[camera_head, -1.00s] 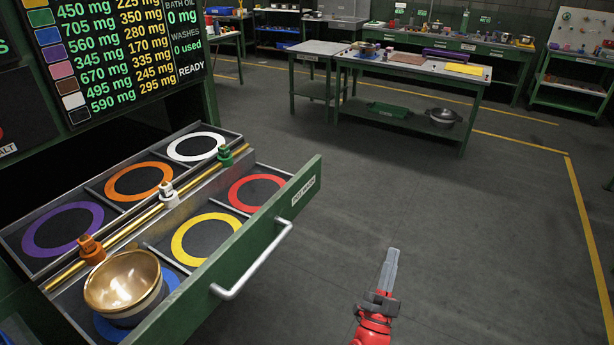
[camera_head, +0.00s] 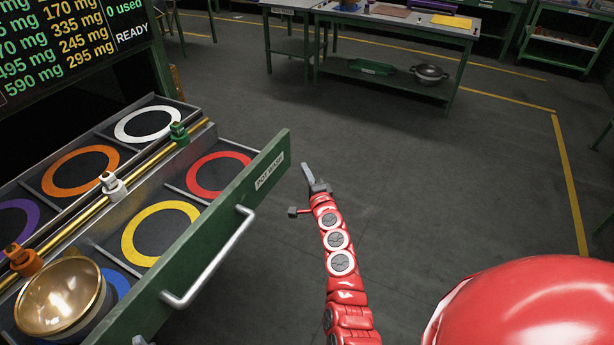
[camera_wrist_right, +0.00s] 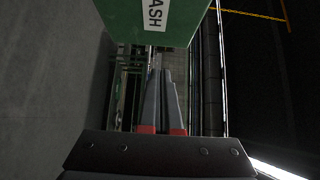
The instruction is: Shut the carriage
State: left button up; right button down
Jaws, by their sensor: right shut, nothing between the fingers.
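The carriage is a pulled-out drawer with a green front panel (camera_head: 205,235), labelled POT WASH, and a silver bar handle (camera_head: 215,262). It stands open at the left in the head view. My right gripper (camera_head: 308,172) is shut and empty, just right of the panel's far end, in front of its outer face. In the right wrist view the closed fingers (camera_wrist_right: 162,88) point toward the green panel (camera_wrist_right: 135,28), which fills the top middle; I cannot tell whether they touch it.
A brass bowl (camera_head: 60,295) sits in the carriage's near end. Coloured rings and a brass rail (camera_head: 75,220) with clamps are inside. A workbench (camera_head: 400,22) with a colander (camera_head: 430,74) on its lower shelf stands behind. The floor between is clear.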

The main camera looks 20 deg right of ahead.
aim_at(286, 149)
jog(key=w+b, duration=0.1)
jog(key=w, duration=0.4)
jog(key=w+a+b, duration=0.1)
jog(key=w, duration=0.1)
jog(key=shift+w+f+b, duration=0.2)
jog(key=shift+w+b, duration=0.1)
jog(key=shift+w, duration=0.05)
jog(key=shift+w+a+r, duration=0.1)
jog(key=shift+w+a, duration=0.25)
jog(key=shift+w, duration=0.05)
